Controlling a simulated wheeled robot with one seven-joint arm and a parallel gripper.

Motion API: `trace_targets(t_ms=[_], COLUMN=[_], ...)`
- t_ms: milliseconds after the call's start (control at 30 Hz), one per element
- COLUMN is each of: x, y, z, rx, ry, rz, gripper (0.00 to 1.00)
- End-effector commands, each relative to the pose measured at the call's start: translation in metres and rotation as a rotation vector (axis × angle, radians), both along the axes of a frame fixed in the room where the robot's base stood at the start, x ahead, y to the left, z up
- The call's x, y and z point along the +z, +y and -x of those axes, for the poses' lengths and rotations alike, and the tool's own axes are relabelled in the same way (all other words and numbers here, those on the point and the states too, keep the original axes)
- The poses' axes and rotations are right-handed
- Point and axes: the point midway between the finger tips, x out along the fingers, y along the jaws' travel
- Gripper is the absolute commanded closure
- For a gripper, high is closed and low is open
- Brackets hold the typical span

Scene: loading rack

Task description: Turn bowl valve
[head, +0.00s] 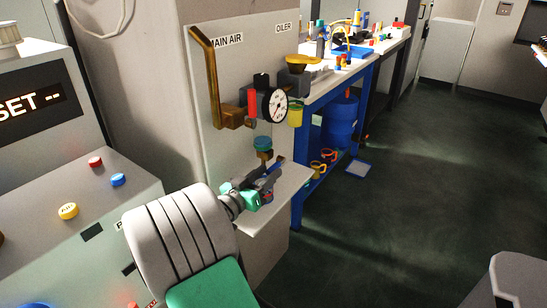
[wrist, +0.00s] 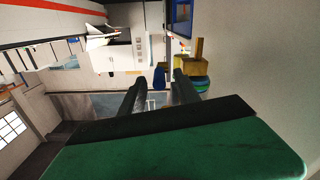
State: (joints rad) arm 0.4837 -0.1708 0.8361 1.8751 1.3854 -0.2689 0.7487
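A brass fitting (head: 263,155) hangs under a teal round piece (head: 262,143) below the gauge on the wall panel; it appears to be the bowl valve. A small blue part (head: 273,167), perhaps its handle, shows just below it, partly hidden by my gripper. In the wrist view the brass block (wrist: 187,72) lies just beyond the right finger, with the blue part (wrist: 160,76) beside it and green and blue rounds (wrist: 195,84) below. My gripper (head: 271,178) is just under the fitting. In the wrist view my gripper (wrist: 157,84) has its fingers apart. Contact cannot be told.
A pale shelf (head: 265,222) lies below my gripper. A brass pipe (head: 207,75), gauge (head: 273,105) and yellow oiler bowl (head: 296,113) are above. A button console (head: 75,200) stands left. A blue workbench (head: 335,85) stands behind; open floor (head: 420,170) lies right.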

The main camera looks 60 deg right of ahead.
Motion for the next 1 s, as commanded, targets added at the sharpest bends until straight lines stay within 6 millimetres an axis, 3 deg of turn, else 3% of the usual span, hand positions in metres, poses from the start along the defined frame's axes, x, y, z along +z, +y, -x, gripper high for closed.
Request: trace_targets(t_ms=[200, 367, 633, 1000], x=[-0.001, -0.001, -0.001, -0.001], y=[-0.043, -0.062, -0.064, -0.064], z=[0.010, 0.011, 0.010, 0.010], rx=[-0.007, -0.004, 0.001, 0.001], ry=[-0.001, 0.000, -0.001, -0.001], rz=[-0.001, -0.002, -0.003, -0.003], gripper=[0.61, 0.61, 0.61, 0.91])
